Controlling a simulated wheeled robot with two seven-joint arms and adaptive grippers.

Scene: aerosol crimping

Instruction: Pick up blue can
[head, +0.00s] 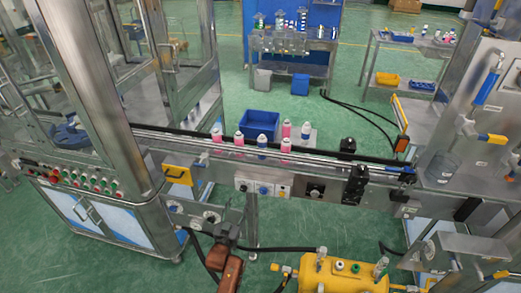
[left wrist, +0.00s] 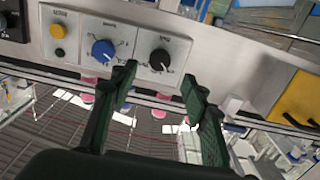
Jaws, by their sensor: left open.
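The blue can (head: 262,142), with a white top, stands upright on the conveyor (head: 330,160) among several pink cans (head: 285,146). My left gripper (head: 226,231) is in front of and below the conveyor's front panel, apart from the cans. In the left wrist view, its two dark green fingers (left wrist: 160,78) are spread open with nothing between them, near the panel of knobs. Pink can parts (left wrist: 88,97) show beyond the fingers there, small and partly hidden; I cannot make out the blue can clearly in that view. My right gripper is not in view.
A panel with a blue knob (left wrist: 103,50) is close to the fingers. A yellow handle (head: 178,175) sticks out left of the cans. A yellow tank (head: 343,274) stands at the front right. A blue bin (head: 259,123) lies behind the conveyor.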

